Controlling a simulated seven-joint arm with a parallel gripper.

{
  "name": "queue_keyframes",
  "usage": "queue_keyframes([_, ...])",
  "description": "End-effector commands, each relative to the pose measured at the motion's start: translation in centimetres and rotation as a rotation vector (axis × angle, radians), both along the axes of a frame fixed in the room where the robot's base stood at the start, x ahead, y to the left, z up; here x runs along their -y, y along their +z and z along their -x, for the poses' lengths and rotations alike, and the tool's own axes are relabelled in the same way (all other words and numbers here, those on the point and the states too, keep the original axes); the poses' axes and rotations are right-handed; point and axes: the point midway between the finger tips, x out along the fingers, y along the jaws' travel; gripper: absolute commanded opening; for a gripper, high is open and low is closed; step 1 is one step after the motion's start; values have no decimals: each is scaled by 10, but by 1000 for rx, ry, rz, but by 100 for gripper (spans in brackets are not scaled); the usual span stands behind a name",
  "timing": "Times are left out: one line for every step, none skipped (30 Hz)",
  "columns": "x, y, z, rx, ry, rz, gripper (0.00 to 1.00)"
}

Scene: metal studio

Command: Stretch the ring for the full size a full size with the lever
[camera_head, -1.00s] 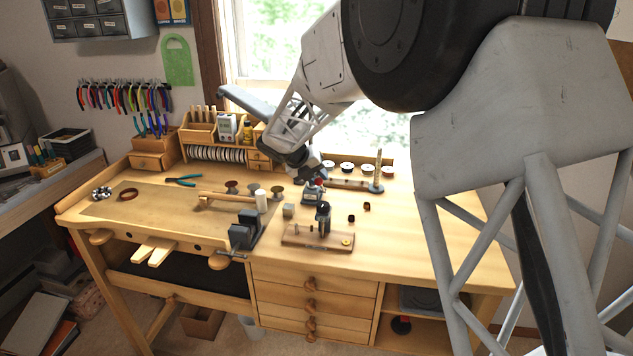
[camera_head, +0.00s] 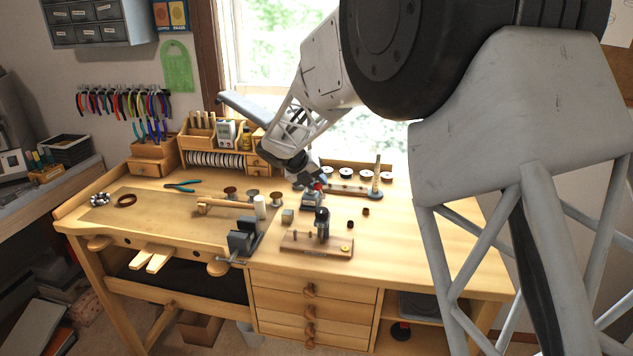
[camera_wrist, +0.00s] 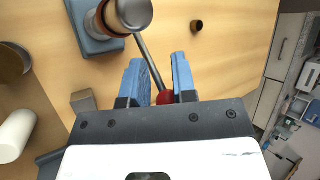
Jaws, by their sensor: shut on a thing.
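The ring stretcher (camera_head: 312,201) stands on the bench, small in the head view. In the wrist view its blue-grey base (camera_wrist: 88,42) and round metal top (camera_wrist: 135,14) are at the upper left. A copper-coloured ring (camera_wrist: 97,24) shows around the post under that top, partly hidden by it. The lever (camera_wrist: 150,60) is a thin metal rod slanting from the top down to a red knob (camera_wrist: 165,97). My gripper (camera_wrist: 158,64) has its blue fingers on both sides of the lever's end, shut on the red knob, close to the palm.
A small dark ring (camera_wrist: 196,25) lies on the bench right of the stretcher. The bench's front right (camera_head: 420,250) is clear.

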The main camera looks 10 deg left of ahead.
Motion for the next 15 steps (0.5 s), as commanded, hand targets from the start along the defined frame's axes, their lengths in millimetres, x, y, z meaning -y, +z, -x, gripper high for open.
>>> queue_keyframes([8, -4, -1, -6, -8, 9, 0])
queue_keyframes([8, -5, -1, -7, -9, 9, 0])
queue_keyframes([8, -5, -1, -7, -8, 9, 0])
queue_keyframes([8, -5, -1, -7, -8, 9, 0])
queue_keyframes([8, -5, -1, -7, -8, 9, 0])
queue_keyframes([8, -5, -1, -7, -8, 9, 0])
queue_keyframes([8, -5, -1, -7, -8, 9, 0])
queue_keyframes([8, -5, -1, -7, -8, 9, 0])
queue_keyframes([8, -5, -1, -8, -9, 9, 0])
queue_keyframes([8, -5, -1, -8, -9, 9, 0])
queue_keyframes([8, -5, -1, -8, -9, 9, 0])
queue_keyframes([8, -6, -1, -8, -9, 9, 27])
queue_keyframes([8, -6, -1, -8, -9, 9, 32])
queue_keyframes([8, -6, -1, -8, -8, 8, 36])
queue_keyframes([7, -5, -1, -7, -8, 8, 42])
